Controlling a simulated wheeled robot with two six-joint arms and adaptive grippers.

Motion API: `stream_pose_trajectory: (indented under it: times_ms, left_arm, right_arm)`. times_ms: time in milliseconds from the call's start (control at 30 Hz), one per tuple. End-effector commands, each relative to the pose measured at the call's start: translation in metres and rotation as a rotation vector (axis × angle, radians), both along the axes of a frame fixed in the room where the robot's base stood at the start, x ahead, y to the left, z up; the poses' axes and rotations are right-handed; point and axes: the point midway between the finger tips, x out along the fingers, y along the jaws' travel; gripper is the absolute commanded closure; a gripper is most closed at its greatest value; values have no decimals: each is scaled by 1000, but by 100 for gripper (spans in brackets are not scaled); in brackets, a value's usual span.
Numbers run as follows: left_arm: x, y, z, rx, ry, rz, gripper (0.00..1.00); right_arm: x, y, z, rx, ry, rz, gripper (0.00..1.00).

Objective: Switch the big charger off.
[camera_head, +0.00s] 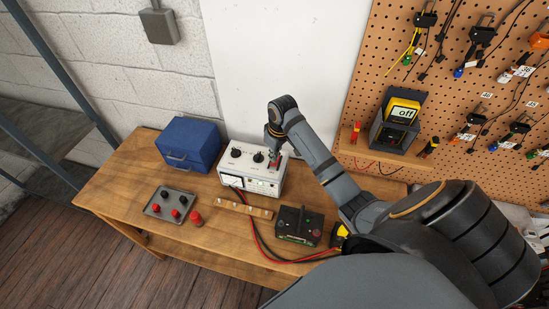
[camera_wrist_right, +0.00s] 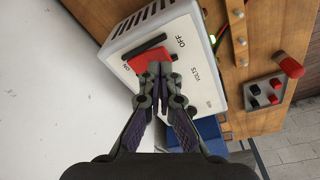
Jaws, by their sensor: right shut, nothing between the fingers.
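The big charger (camera_head: 240,168) is a pale grey box with dark knobs and a front meter, standing on the wooden bench. In the right wrist view, the charger (camera_wrist_right: 197,68) shows a red switch (camera_wrist_right: 141,61) with the labels ON and OFF and, farther along, VOLTS. My right gripper (camera_head: 273,157) is over the charger's top right part. In the right wrist view, the right gripper (camera_wrist_right: 158,70) is shut and empty, its fingertips at the red switch and partly covering it. I cannot tell whether they press it. My left gripper is not in view.
A blue case (camera_head: 189,144) stands left of the charger. A grey tray (camera_head: 152,210) with red and black knobs, a wooden strip (camera_head: 232,206) and a black box (camera_head: 299,227) lie in front. A yellow meter (camera_head: 403,110) reading "off" stands by the pegboard (camera_head: 395,45).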

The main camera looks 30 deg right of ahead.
Motion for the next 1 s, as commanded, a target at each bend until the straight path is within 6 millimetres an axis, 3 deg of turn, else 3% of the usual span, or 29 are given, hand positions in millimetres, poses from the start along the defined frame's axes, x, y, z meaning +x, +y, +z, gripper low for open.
stream_pose_trajectory:
  times_ms: [1000]
  left_arm:
    - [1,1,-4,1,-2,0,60]
  right_arm:
    - [0,0,-13,1,0,0,100]
